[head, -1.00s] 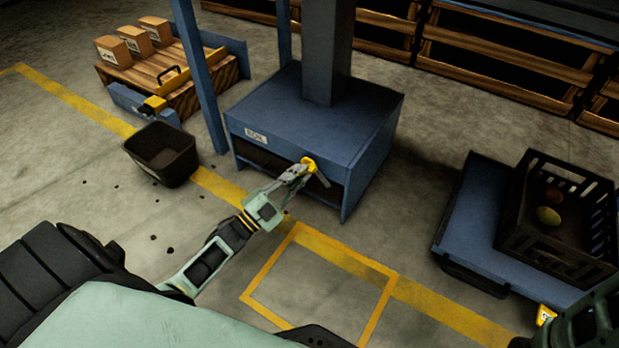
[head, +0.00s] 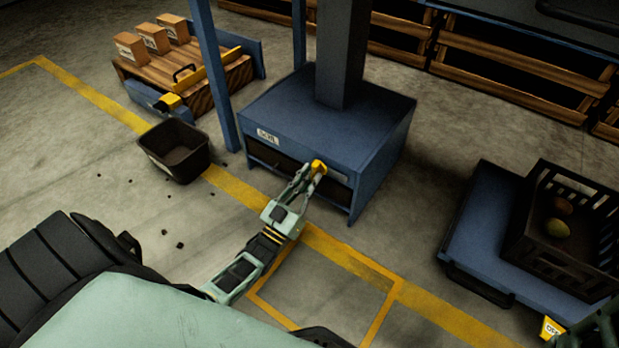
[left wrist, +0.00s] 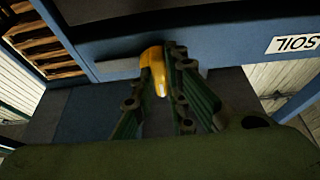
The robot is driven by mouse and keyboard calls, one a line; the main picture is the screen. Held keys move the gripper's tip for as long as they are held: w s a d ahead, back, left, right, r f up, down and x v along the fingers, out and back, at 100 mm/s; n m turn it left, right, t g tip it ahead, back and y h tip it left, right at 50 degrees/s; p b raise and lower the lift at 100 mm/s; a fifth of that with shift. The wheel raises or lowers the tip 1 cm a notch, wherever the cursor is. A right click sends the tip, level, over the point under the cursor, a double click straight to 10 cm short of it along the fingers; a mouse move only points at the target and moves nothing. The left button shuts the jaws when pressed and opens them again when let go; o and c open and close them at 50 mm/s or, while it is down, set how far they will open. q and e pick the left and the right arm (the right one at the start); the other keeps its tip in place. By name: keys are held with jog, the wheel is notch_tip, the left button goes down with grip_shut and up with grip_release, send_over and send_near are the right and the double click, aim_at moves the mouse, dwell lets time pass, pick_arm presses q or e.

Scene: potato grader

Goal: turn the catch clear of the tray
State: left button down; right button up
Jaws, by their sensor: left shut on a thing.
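The catch shows as a yellow knob (head: 318,166) on the front of the blue SOIL box, above a dark opening. A short grey bar (head: 338,176) runs to the right from it, close to level. My left gripper (head: 313,172) is at the box front, shut on the yellow knob. In the left wrist view the knob (left wrist: 153,70) lies between my green fingers (left wrist: 160,88), with the grey bar behind it. The tray (head: 270,163) seems to be the dark part inside the opening, mostly hidden.
A black bin (head: 176,150) stands on the floor left of the blue box (head: 375,125). A blue post (head: 215,75) rises beside it. A black crate (head: 570,250) with potatoes sits on a blue platform at right.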

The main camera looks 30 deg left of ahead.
pick_arm(q)
jog(key=shift+n, duration=0.4)
jog(key=c, duration=1.7)
grip_release()
jog(key=shift+c, duration=0.2)
jog(key=v, duration=0.7)
jog(key=shift+s+f, duration=0.2)
